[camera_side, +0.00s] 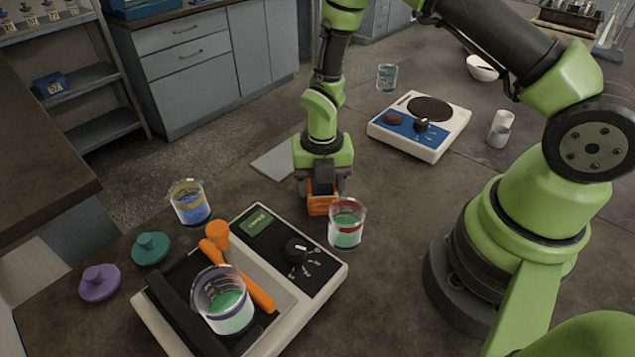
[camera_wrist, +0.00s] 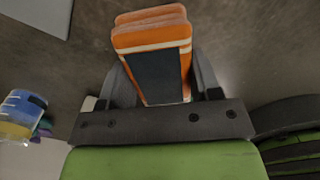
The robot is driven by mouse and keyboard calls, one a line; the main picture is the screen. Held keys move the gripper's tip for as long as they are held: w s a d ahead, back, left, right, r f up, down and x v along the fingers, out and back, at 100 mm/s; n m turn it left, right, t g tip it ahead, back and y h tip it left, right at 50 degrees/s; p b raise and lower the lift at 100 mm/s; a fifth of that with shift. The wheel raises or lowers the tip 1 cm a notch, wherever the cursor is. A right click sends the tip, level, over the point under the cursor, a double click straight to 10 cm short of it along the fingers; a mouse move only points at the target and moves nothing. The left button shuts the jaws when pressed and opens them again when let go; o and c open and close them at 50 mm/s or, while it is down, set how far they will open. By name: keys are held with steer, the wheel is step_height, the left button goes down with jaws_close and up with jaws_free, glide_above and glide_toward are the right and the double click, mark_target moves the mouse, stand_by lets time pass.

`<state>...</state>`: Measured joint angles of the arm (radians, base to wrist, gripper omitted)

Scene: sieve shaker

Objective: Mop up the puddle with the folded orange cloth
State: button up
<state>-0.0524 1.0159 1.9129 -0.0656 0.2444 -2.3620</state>
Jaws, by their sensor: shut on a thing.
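My gripper (camera_side: 322,190) is shut on the folded orange cloth (camera_side: 321,206), just behind the shaker and beside a beaker with a red band. In the wrist view the cloth (camera_wrist: 152,38) fills the space between my fingers, with a white stripe and a dark panel on its near face. The cloth is at or close to the bench top; I cannot tell whether it touches. I cannot make out a puddle in either view.
The red-banded beaker (camera_side: 346,224) stands right beside the cloth. The sieve shaker (camera_side: 318,285) holds a purple-banded beaker (camera_side: 224,301). A hotplate (camera_side: 445,143) stands behind; a grey sheet (camera_side: 278,163) lies nearby.

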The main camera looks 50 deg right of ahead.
steer(key=d, duration=0.4)
steer(key=s+d, duration=0.1)
steer(key=d, duration=0.1)
steer(key=shift+d, duration=0.4)
steer(key=shift+w+a, duration=0.4)
steer(key=shift+a, duration=1)
steer(key=shift+w+a, duration=0.4)
steer(key=shift+a, duration=1.05)
steer(key=shift+w+a, duration=0.4)
steer(key=shift+a, duration=1)
steer(key=d, duration=0.5)
steer(key=s+d, duration=0.1)
steer(key=d, duration=0.2)
steer(key=shift+d, duration=0.3)
steer(key=shift+d+r, duration=0.1)
steer(key=shift+r, duration=0.1)
step_height(320, 180, up, 8)
steer(key=shift+s+f, duration=0.1)
steer(key=shift+s, duration=0.1)
